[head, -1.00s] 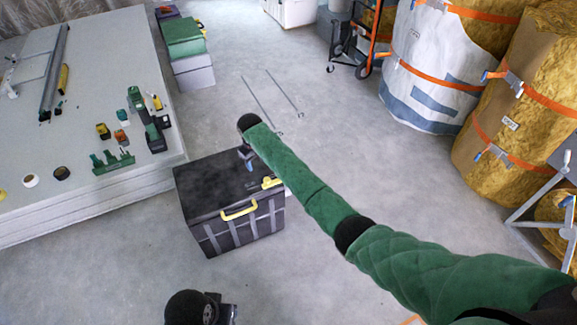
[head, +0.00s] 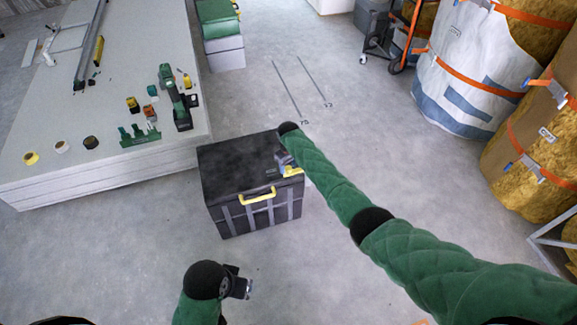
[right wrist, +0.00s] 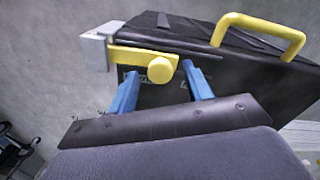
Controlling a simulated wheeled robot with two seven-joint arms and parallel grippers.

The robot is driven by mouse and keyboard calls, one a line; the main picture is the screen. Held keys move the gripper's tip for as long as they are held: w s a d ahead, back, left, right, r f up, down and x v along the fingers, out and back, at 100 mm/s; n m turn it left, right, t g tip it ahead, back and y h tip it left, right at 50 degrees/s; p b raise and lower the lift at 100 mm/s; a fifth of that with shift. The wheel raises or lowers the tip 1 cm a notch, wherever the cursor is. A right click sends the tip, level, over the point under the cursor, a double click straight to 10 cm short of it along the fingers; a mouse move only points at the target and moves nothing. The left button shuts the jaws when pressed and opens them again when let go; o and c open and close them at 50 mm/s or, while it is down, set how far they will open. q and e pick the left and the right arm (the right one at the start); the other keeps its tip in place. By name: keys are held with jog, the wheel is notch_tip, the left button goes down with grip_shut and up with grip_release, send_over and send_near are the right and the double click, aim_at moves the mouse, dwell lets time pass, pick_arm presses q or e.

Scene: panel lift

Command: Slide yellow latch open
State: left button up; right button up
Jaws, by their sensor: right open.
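The yellow latch (head: 293,171) sits at the top right front corner of a black box (head: 238,162), partly hidden by my right gripper (head: 284,162). In the right wrist view the latch is a flat yellow bar with a round knob (right wrist: 160,70), its left end against a grey metal block (right wrist: 98,47). The blue fingers of my right gripper (right wrist: 160,88) are apart, their tips just below the knob, one to each side. Whether they touch it I cannot tell. My left gripper (head: 238,284) is low in the head view, in front of the box, its jaws unclear.
A yellow handle (head: 258,196) is on the box's front edge. A stack of white panels (head: 100,165) with tools on it stands to the left. Wrapped insulation rolls (head: 470,75) stand at the right. The floor around the box is mostly clear.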

aim_at(281, 176)
jog(key=shift+f, duration=0.3)
grip_shut()
jog(key=shift+s+a+p, duration=0.15)
jog(key=shift+s+a, duration=0.1)
jog(key=shift+a, duration=0.5)
jog(key=shift+s+a+p, duration=0.15)
jog(key=shift+s+a, duration=0.1)
jog(key=shift+a, duration=0.45)
grip_release()
jog(key=shift+a, duration=0.1)
